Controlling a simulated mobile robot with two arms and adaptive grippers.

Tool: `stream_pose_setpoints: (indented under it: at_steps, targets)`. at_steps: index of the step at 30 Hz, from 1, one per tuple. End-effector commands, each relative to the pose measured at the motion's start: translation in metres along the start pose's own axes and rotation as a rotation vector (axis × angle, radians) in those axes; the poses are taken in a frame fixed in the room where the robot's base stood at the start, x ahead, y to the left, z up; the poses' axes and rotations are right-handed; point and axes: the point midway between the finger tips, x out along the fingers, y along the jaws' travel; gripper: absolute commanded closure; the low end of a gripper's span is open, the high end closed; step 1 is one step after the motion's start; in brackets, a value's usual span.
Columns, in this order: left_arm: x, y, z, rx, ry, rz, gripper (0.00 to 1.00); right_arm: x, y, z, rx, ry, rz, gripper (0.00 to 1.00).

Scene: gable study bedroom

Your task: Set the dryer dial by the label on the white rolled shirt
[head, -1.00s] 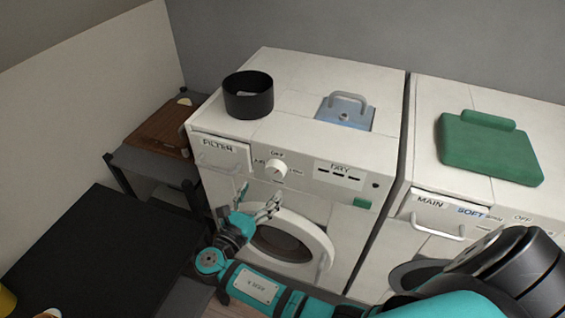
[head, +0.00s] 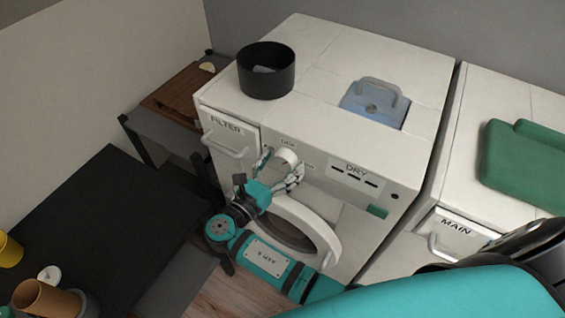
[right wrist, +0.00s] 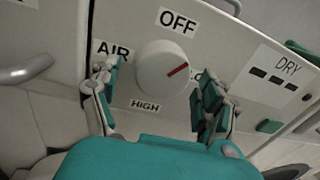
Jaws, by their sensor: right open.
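The white dryer dial (head: 286,158) is on the front panel of the left machine, the dryer (head: 330,50). In the right wrist view the dial (right wrist: 158,62) has a red mark pointing right and slightly up. OFF is above it, AIR at left and HIGH below; a label at right is mostly hidden by a finger. My right gripper (head: 281,168) is open, with one finger on each side of the dial; I cannot tell whether they touch it. The gripper also fills the lower right wrist view (right wrist: 157,78). I cannot identify the white rolled shirt or its label. My left gripper is not in view.
A black round bin (head: 266,72) with something pale inside stands on the dryer. A folded green cloth (head: 530,160) lies on the right machine. A black table (head: 110,220) is at left, with cups at its front.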

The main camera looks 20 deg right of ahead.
Motion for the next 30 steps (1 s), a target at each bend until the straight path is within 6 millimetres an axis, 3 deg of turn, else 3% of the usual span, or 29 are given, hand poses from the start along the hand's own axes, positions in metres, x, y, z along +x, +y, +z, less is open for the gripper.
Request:
stream_pose_setpoints:
  at_steps: [2, 14, 23, 30]
  targets:
    - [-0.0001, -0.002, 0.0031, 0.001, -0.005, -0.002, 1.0, 0.0001, 0.0, -0.0001, 0.0, 0.0, 0.0, 0.25]
    - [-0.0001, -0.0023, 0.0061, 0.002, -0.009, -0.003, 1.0, 0.0005, -0.0001, -0.0001, 0.0, 0.0, 0.0, 0.78]
    - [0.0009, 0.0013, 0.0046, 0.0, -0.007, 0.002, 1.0, 0.0007, 0.0002, -0.0001, 0.043, 0.003, 0.0, 0.79]
    - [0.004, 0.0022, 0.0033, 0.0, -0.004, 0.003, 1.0, 0.0007, 0.0012, 0.0003, 0.184, 0.014, 0.001, 0.79]
